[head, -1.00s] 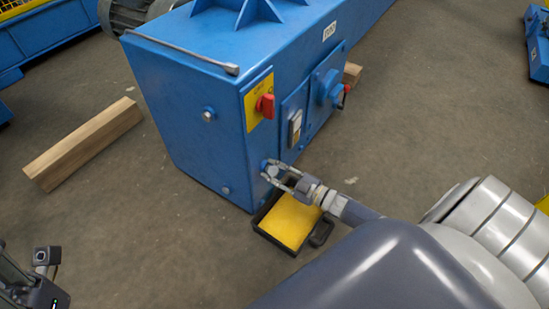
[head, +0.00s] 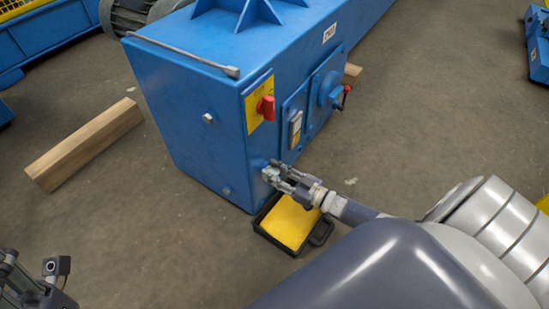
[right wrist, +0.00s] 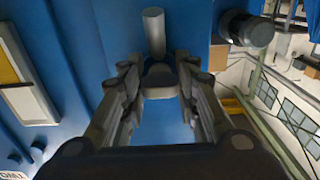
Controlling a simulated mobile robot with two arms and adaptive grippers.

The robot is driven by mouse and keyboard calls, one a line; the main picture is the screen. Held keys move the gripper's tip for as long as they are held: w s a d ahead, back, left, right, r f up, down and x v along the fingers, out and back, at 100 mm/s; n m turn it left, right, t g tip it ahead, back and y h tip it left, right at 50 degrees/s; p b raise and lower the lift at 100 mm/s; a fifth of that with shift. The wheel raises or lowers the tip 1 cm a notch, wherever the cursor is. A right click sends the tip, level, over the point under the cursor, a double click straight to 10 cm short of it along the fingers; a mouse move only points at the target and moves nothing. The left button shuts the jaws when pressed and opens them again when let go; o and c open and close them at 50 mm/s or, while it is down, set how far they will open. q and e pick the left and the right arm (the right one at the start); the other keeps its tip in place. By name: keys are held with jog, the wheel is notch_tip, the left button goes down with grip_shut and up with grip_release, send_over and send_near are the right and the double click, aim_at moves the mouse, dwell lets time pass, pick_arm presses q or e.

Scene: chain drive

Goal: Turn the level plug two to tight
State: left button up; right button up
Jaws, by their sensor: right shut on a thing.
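The blue machine housing (head: 190,85) has a small grey level plug (head: 270,172) low near its front corner. My right gripper (head: 277,178) is at this plug, its fingers shut on the head. In the right wrist view, a grey plug head (right wrist: 160,80) sits between the two fingers (right wrist: 160,95), with a grey rod (right wrist: 153,32) beyond it. The fingers hide part of the plug, and I cannot read which number it is. My left gripper (head: 24,287) is at the bottom left corner, partly cut off, away from the housing.
A black tray with a yellow inside (head: 290,222) lies on the floor below my right gripper. A red switch (head: 266,108) and a sight window (head: 296,128) are on the housing. A bar (head: 182,56) lies on top. A wooden beam (head: 85,143) lies left.

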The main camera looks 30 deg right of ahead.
jog(key=shift+s+f, duration=0.15)
jog(key=shift+s, duration=0.05)
jog(key=o, duration=1.1)
jog(key=shift+d, duration=0.1)
jog(key=v, duration=1.2)
